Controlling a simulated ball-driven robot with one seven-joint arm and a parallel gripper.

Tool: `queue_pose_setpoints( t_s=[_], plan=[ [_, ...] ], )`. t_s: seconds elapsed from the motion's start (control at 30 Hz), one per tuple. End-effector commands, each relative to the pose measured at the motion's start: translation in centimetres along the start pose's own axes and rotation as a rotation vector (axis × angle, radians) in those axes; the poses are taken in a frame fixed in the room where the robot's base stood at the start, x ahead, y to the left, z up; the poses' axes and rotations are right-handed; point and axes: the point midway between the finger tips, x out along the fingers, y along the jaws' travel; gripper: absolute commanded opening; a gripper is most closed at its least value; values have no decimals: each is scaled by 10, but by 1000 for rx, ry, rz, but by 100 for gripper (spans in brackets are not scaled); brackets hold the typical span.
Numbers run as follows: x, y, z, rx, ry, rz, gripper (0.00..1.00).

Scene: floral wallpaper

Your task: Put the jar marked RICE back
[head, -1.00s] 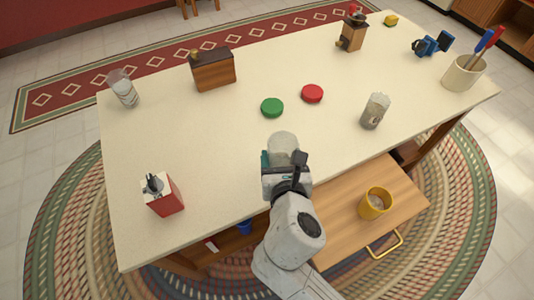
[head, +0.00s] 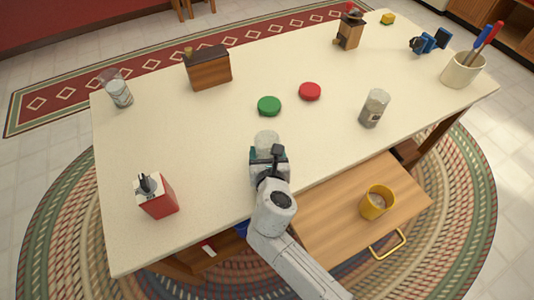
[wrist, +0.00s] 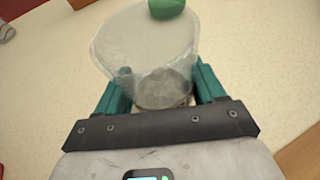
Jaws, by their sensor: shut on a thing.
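My gripper (head: 268,155) is shut on a clear, lidless jar (head: 266,137) over the near middle of the worktop. In the wrist view the jar (wrist: 145,50) sits between the teal fingers (wrist: 166,92), with greyish contents low inside. No label on it can be read. Another clear jar (head: 374,108) with a label stands at the right of the worktop, and a third (head: 118,91) stands at the far left. Their labels are too small to read. A green lid (head: 269,106) and a red lid (head: 309,91) lie beyond my gripper.
The worktop (head: 210,130) has free room left of my gripper. A red-sided box (head: 158,197) stands at the near left, a wooden box (head: 208,68) at the back. An open drawer (head: 325,215) holding a yellow mug (head: 377,203) juts out at the near right.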

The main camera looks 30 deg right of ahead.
Motion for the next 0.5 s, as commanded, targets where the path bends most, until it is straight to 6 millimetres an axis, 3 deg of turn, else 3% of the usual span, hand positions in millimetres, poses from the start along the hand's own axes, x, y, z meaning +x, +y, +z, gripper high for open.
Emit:
queue_pose_setpoints(
  t_s=[0.3,0.33,0.5],
  plan=[
    [1,0,-2,0,-1,1,29],
    [1,0,-2,0,0,1,71],
    [0,0,-1,0,0,1,87]
  ],
)
